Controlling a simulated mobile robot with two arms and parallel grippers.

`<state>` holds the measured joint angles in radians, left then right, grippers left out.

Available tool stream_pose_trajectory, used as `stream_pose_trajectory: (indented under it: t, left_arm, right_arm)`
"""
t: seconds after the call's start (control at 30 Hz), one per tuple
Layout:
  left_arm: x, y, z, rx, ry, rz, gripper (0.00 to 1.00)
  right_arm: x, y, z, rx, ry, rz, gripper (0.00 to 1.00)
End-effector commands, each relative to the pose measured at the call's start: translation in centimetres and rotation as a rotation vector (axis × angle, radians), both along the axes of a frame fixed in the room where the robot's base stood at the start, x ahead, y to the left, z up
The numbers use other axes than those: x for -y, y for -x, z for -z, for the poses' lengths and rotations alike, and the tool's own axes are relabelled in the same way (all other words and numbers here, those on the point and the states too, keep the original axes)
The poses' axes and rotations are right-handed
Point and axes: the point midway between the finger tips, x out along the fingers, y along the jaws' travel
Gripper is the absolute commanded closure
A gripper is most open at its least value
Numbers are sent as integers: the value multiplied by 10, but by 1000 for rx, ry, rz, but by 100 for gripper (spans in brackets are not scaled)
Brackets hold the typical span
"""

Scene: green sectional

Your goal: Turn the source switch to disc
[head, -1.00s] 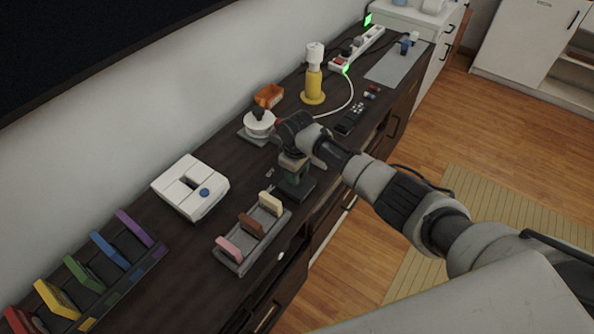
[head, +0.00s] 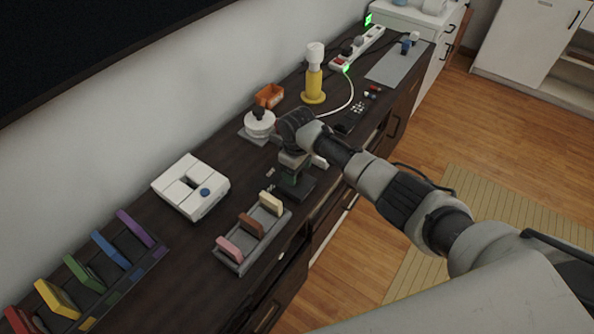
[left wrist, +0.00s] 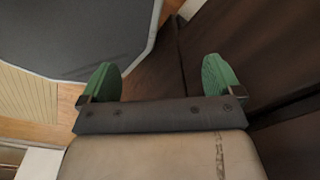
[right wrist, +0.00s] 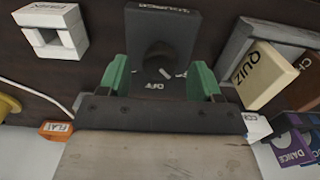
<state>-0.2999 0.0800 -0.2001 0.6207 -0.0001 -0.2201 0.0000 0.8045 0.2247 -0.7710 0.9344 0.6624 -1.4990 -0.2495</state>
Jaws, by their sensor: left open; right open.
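The source switch (right wrist: 161,30) is a dark box in the right wrist view, with a lettered upright panel and a dark round knob (right wrist: 155,60) in front of it. In the head view the switch's dark base (head: 297,188) shows under my right gripper (head: 292,172). My right gripper (right wrist: 160,82) is open, its green fingers on either side of the knob area, without clear contact. My left gripper (left wrist: 160,80) is open and empty, away from the switch.
A rack with upright blocks (head: 245,255) stands close in front of the switch. A white box with a blue button (head: 190,187), a white round device (head: 259,124), an orange tray (head: 269,95) and a yellow-based lamp (head: 313,80) share the dark cabinet top.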

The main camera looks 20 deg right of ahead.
Motion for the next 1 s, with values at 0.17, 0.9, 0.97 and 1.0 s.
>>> stream_pose_trajectory:
  t: [0.17, 0.9, 0.97, 1.0]
  left_arm:
    - [0, 0, -1, 0, 0, 0, 6]
    - [0, 0, 1, 0, 0, 0, 6]
    - [0, 0, 1, 0, 0, 0, 6]
    - [0, 0, 1, 0, 0, 0, 6]
  right_arm:
    - [0, -1, -36, 7, -1, -2, 36]
    - [0, -1, -97, 2, 0, -1, 36]
    - [0, 0, -97, 2, 0, -1, 36]
    - [0, 0, -97, 2, 0, -1, 36]
